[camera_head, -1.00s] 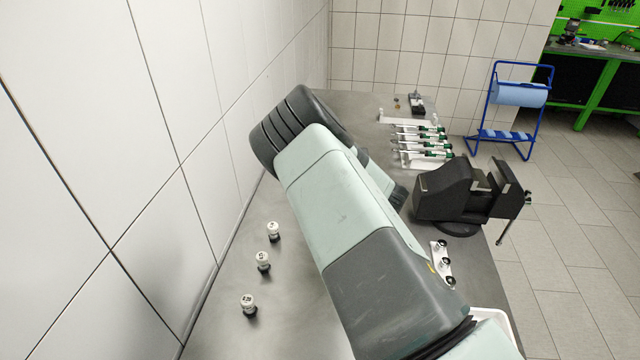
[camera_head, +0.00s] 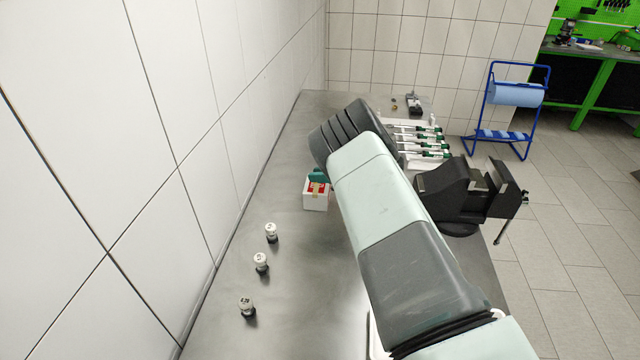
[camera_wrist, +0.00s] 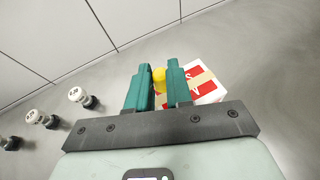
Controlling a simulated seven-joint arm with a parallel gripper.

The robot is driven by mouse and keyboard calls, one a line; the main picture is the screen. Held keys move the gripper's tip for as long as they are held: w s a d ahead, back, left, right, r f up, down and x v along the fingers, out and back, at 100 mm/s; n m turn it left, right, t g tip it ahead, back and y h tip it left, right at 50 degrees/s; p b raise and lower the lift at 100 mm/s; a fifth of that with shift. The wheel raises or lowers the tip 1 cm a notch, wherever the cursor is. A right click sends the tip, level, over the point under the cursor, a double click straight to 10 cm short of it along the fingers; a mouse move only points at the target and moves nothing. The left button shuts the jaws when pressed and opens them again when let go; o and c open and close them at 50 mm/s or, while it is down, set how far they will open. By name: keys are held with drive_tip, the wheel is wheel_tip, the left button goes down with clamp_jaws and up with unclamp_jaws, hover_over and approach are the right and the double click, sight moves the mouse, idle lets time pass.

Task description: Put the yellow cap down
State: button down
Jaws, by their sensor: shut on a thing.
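In the wrist view the yellow cap (camera_wrist: 159,75) is held between the two teal fingers of my gripper (camera_wrist: 159,82). The gripper is shut on it. A white box with red print and a tan strip (camera_wrist: 205,85) lies close to the right finger, beyond it; I cannot tell whether they touch. In the head view the teal finger tip of my gripper (camera_head: 318,175) shows next to the white and red box (camera_head: 315,198). My arm hides the rest of the gripper and the cap there.
A black vise (camera_head: 465,195) stands at the table's right edge. Green-handled tools (camera_head: 430,145) lie on a white rack at the back. The metal table (camera_head: 300,270) is clear between bottles and arm.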

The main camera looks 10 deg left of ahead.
sight(320, 192)
drive_tip(key=shift+f, duration=1.6)
drive_tip(key=c, duration=1)
unclamp_jaws()
drive_tip(key=shift+f, duration=0.1)
